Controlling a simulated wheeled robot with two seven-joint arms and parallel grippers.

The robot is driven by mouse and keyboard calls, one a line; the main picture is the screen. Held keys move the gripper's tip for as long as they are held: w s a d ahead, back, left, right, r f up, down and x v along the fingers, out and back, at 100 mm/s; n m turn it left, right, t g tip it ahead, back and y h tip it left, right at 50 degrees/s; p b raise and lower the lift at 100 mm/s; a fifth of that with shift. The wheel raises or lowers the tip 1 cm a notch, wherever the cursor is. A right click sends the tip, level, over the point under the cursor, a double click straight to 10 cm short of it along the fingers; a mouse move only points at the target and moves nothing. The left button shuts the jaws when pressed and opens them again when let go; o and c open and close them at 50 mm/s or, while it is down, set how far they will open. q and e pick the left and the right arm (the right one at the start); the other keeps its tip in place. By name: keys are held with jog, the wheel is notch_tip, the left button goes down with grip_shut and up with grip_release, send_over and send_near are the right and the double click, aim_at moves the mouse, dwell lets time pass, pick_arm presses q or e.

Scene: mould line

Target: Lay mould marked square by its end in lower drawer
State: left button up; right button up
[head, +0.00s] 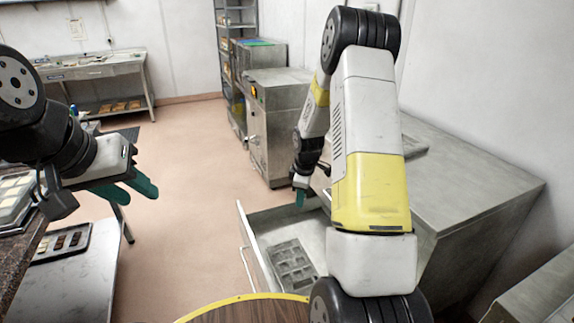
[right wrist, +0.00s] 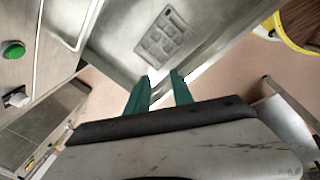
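A grey metal mould (head: 292,264) with several square hollows lies flat in the open drawer (head: 262,226), near its front. The right wrist view shows the mould (right wrist: 162,35) on the drawer floor, apart from my fingers. I cannot make out a mark on it. My right gripper (head: 301,194) is over the far part of the drawer. Its green fingers are apart with nothing between them, as the right wrist view also shows (right wrist: 159,77). My left gripper (head: 132,193) hangs at the left, fingers apart and empty, away from the drawer.
The drawer juts from a grey metal counter (head: 480,190) at the right. A tray (head: 75,241) with brown bars sits on a low metal surface at the left. A steel machine (head: 280,125) stands behind the drawer. The floor (head: 185,190) between is clear.

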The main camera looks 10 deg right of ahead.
jog(key=s+a+r+m+t, duration=0.1)
jog(key=s+a+r+m, duration=0.1)
jog(key=s+r, duration=0.35)
jog(key=s+a+r+m, duration=0.1)
jog(key=s+r+m, duration=0.1)
jog(key=r, duration=0.7)
jog(key=s+a+r+m+t, duration=0.15)
jog(key=s+r, duration=0.25)
jog(key=r, duration=0.4)
jog(key=s+a+r+m+y, duration=0.1)
jog(key=s+a+r+m, duration=0.1)
jog(key=s, duration=0.6)
jog(key=s+a+r+m+t+y, duration=0.1)
jog(key=s+a+r+m, duration=0.2)
jog(key=s, duration=0.6)
notch_tip(320, 180, up, 2)
jog(key=shift+s+a+r+m, duration=0.15)
jog(key=shift+s+r+m, duration=0.1)
jog(key=shift+m, duration=0.4)
